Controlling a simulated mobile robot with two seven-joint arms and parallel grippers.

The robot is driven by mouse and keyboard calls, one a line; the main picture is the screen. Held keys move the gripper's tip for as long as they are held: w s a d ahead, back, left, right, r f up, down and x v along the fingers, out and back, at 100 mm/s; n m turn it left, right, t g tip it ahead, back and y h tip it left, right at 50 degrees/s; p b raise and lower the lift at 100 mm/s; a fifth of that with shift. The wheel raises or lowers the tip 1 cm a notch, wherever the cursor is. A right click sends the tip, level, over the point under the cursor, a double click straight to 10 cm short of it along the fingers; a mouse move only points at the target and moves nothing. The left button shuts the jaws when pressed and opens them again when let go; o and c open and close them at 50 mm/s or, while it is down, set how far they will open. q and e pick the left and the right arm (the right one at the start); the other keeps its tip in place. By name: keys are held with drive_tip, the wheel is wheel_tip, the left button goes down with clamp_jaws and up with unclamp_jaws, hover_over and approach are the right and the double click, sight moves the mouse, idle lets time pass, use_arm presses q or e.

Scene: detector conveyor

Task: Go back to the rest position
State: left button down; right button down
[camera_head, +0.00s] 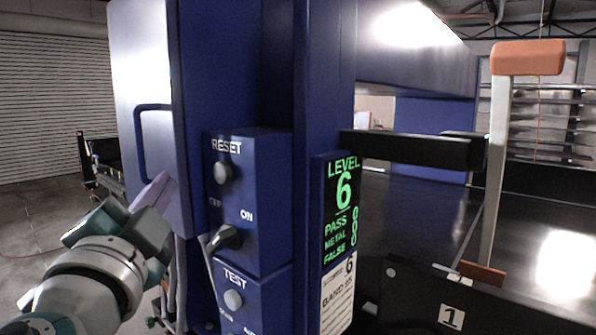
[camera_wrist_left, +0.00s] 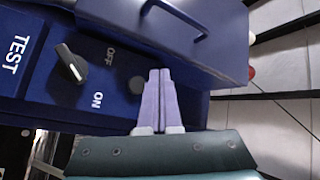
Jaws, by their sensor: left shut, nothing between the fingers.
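My left gripper (camera_head: 160,188) is at the left of the head view, in front of the blue detector cabinet (camera_head: 235,75). Its two pale purple fingers are together and hold nothing; they also show in the left wrist view (camera_wrist_left: 159,75). The fingertips are close to the control panel (camera_head: 265,185), left of the RESET button (camera_head: 223,174) in the head view. A black rotary knob (camera_head: 226,238) with OFF and ON labels sits below that button; it also shows in the left wrist view (camera_wrist_left: 71,64). My right gripper is in neither view.
A door with a blue handle (camera_head: 140,150) is beside my left gripper. A green display (camera_head: 342,205) reads LEVEL 6. The dark conveyor (camera_head: 480,225) and an upright post with an orange top (camera_head: 528,58) are at right. The floor at far left is mostly open.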

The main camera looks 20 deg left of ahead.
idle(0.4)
use_arm(q)
drive_tip(key=s+a+f+n+g+p, duration=0.4)
drive_tip(key=s+f+n+g, duration=0.3)
drive_tip(key=s, duration=0.3)
drive_tip(key=s+d+f+m+g+h+p, duration=0.1)
drive_tip(key=s+d+f+g+h+p, duration=0.2)
drive_tip(key=s+d+g+h, duration=0.5)
drive_tip(key=s+d+f, duration=0.1)
drive_tip(key=s+d, duration=0.4)
drive_tip(key=s, duration=0.1)
drive_tip(key=shift+s+d+m, duration=0.25)
drive_tip(key=shift+m, duration=0.15)
drive_tip(key=shift+f, duration=0.1)
